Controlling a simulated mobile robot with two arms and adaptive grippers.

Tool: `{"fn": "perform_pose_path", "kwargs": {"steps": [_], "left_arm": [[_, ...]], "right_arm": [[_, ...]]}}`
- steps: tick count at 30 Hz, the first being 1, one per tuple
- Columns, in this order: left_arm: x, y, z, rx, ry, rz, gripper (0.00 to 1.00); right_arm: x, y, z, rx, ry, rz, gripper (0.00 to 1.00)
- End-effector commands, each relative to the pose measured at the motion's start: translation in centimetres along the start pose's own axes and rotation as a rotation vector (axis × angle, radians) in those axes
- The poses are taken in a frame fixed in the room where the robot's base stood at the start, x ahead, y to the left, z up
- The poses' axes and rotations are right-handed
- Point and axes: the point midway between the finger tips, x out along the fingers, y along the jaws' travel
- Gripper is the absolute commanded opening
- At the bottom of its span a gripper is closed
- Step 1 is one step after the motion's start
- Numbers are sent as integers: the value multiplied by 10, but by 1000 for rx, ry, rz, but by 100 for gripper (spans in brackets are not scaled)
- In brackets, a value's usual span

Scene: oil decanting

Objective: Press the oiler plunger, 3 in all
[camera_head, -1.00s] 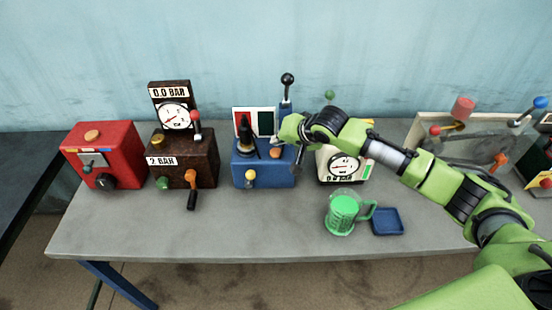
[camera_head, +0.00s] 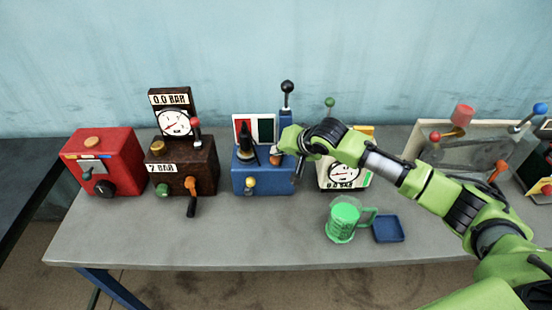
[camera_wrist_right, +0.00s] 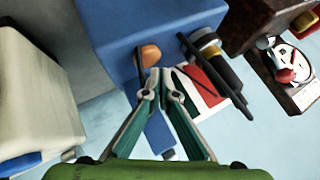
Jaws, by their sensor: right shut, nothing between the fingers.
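The blue box (camera_head: 262,182) at the middle of the bench carries an orange dome-shaped knob (camera_head: 275,160), which looks like the plunger, beside a black spouted fitting (camera_head: 245,148). My right gripper (camera_head: 279,150) is at the top of this box, partly covering the knob. In the right wrist view, the gripper's fingertips (camera_wrist_right: 160,76) are together and empty. They lie just beside the orange knob (camera_wrist_right: 150,55); whether they touch it I cannot tell. My left gripper is not in view.
A dark brown gauge box (camera_head: 190,172) and a red box (camera_head: 105,160) stand at left. A white gauge box (camera_head: 343,176) is at right, partly behind my arm. A green measuring jug (camera_head: 342,222) and a blue tray (camera_head: 389,229) sit in front. The front left bench is clear.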

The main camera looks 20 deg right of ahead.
Motion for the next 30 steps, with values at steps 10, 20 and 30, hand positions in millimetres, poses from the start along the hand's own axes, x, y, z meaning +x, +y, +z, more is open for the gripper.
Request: {"fn": "perform_pose_path", "kwargs": {"steps": [10,20,30], "left_arm": [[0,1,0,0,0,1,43],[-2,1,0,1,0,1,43],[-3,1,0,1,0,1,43]], "right_arm": [[0,0,0,0,0,0,0],[2,2,2,1,0,0,0],[6,4,4,0,1,0,0]]}}
